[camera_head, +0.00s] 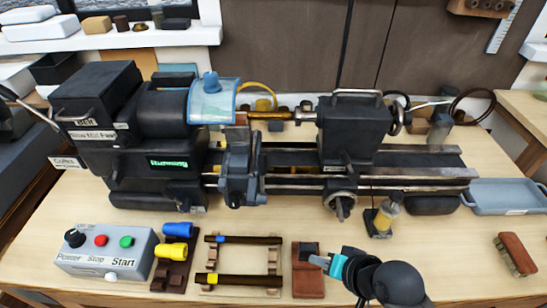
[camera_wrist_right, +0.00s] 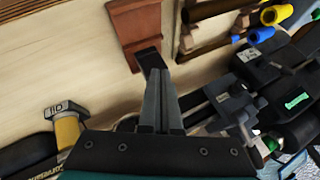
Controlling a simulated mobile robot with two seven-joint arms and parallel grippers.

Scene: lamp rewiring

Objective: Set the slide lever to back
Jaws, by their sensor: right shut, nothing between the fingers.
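A red-brown block (camera_head: 308,284) lies on the bench in front of the lathe (camera_head: 240,135), with a short dark piece at its back end. This may be the slide lever, but I cannot tell for certain or read its setting. My right gripper (camera_head: 319,261) is shut and empty, with its fingertips over the block's right edge. In the right wrist view, the shut fingers (camera_wrist_right: 156,72) point at the block (camera_wrist_right: 135,22), and a dark tip overlaps its edge. I cannot tell whether they touch. My left gripper is not in view.
A control box (camera_head: 108,252) with buttons stands at the front left, beside blue and yellow caps (camera_head: 172,250). A wooden rack (camera_head: 240,265) holds two dark rods left of the block. An oil bottle (camera_head: 387,215), a brush (camera_head: 516,255) and a tray (camera_head: 510,197) are to the right.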

